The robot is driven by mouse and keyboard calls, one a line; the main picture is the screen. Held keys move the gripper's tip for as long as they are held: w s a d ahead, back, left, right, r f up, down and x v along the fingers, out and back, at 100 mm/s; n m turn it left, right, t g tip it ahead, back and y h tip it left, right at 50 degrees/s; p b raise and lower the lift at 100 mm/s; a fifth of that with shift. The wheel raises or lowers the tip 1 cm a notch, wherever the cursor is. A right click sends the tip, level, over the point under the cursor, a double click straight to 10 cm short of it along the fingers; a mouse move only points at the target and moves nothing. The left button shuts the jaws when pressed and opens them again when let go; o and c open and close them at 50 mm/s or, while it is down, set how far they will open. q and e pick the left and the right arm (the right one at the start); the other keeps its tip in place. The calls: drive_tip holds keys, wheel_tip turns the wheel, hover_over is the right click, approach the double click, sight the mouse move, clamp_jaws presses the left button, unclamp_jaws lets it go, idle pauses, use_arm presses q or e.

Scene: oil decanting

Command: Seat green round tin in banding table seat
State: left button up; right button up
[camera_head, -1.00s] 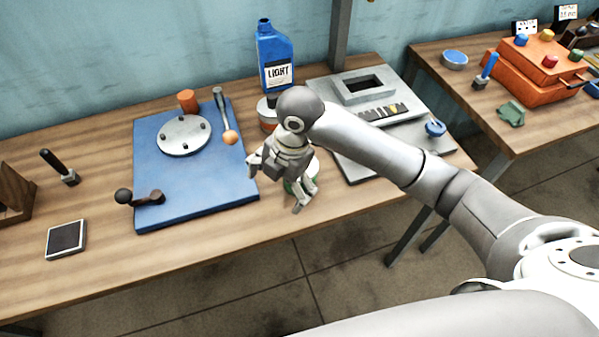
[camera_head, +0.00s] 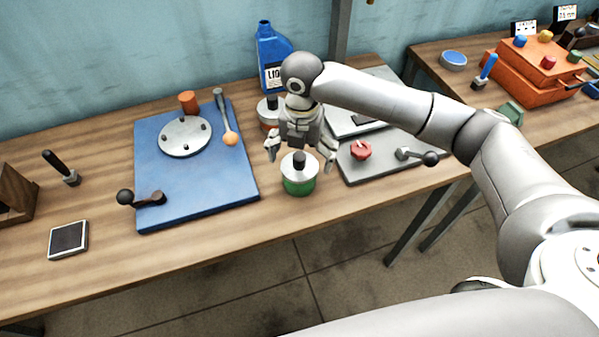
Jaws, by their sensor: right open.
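The green round tin (camera_head: 299,184) stands upright on the wooden bench, right of the blue board. It has a pale lid with a black knob on top. The banding table (camera_head: 186,139) is a round grey disc with several dark pegs on the blue board (camera_head: 200,190). A black-knobbed crank sits at the board's front left. My left gripper is not in view.
An orange-banded tin (camera_head: 268,112) and a blue oil bottle (camera_head: 271,55) stand behind my gripper. A grey plate (camera_head: 385,165) with a red knob and a lever lies right. An orange cylinder (camera_head: 188,101) and a round-ended tool (camera_head: 226,115) are by the disc.

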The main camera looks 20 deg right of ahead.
sight(299, 167)
drive_tip(key=f, duration=0.1)
drive_tip(key=f+p, duration=0.1)
drive_tip(key=f, duration=0.3)
drive_tip(key=shift+w+a, duration=0.1)
drive_tip(key=shift+w, duration=0.3)
drive_tip(key=c, duration=1.4)
drive_tip(key=shift+c, duration=0.2)
drive_tip(key=shift+r, duration=0.1)
drive_tip(key=shift+r, duration=0.5)
drive_tip(key=s+d+r+b, duration=0.1)
drive_tip(key=s+r+b, duration=0.2)
drive_tip(key=s+r, duration=0.9)
drive_tip(key=shift+s, duration=0.95)
